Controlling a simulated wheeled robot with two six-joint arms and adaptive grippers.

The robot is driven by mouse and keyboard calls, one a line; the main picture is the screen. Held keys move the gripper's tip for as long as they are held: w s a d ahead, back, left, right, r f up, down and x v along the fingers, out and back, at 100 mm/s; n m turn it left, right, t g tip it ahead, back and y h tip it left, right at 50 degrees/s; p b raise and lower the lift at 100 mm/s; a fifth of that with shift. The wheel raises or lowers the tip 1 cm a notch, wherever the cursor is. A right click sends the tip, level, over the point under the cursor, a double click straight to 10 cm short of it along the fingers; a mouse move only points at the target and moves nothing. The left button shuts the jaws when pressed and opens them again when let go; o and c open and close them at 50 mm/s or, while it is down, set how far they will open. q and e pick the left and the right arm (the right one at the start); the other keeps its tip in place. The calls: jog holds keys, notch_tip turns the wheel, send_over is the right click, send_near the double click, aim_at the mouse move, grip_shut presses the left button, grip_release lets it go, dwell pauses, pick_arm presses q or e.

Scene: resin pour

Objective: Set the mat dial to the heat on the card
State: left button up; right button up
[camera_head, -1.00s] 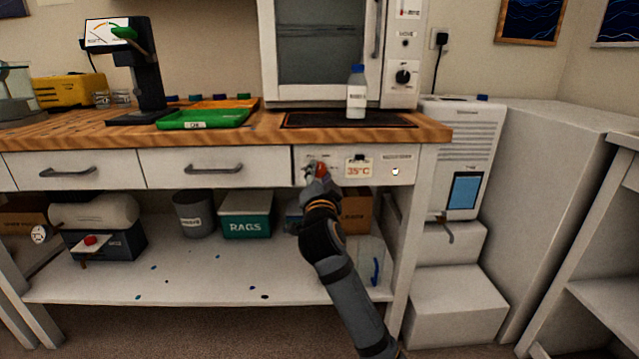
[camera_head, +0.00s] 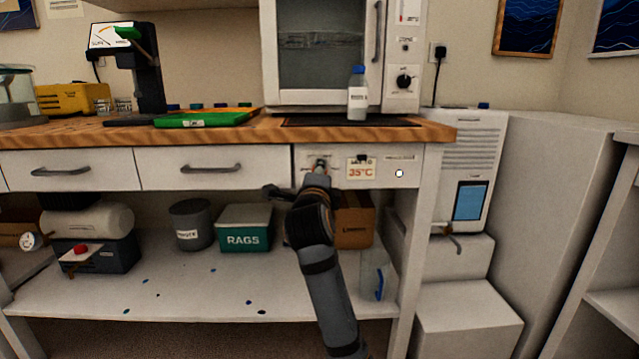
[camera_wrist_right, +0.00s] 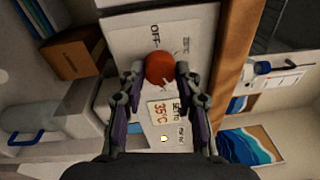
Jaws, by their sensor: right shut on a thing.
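The mat dial is a round red knob (camera_wrist_right: 159,68) on a white panel under the bench's front edge. My right gripper (camera_wrist_right: 160,73) is shut on it, one finger on each side. In the head view my right gripper (camera_head: 319,168) mostly hides the dial. "OFF" is printed beside the dial; other marks are too blurred to read, and I cannot tell the setting. The card (camera_head: 361,168), right of the dial, reads "SET TO 35°C"; it also shows in the wrist view (camera_wrist_right: 160,111). The dark mat (camera_head: 300,122) lies on the bench above. My left gripper is not in view.
A small bright light (camera_head: 399,173) is on the panel right of the card. A blue-capped bottle (camera_head: 357,98) stands on the mat before a glass-doored cabinet (camera_head: 318,55). A rags box (camera_head: 244,229) and a cardboard box (camera_head: 353,222) sit on the shelf below.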

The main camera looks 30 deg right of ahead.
jog(key=m+b, duration=0.1)
jog(key=m, duration=0.4)
jog(key=shift+b, duration=0.3)
dwell(0.4)
jog(key=o, duration=1.2)
jog(key=shift+c, duration=0.2)
jog(key=v, duration=0.7)
jog(key=shift+s+a+r, duration=0.2)
jog(key=shift+f, duration=0.1)
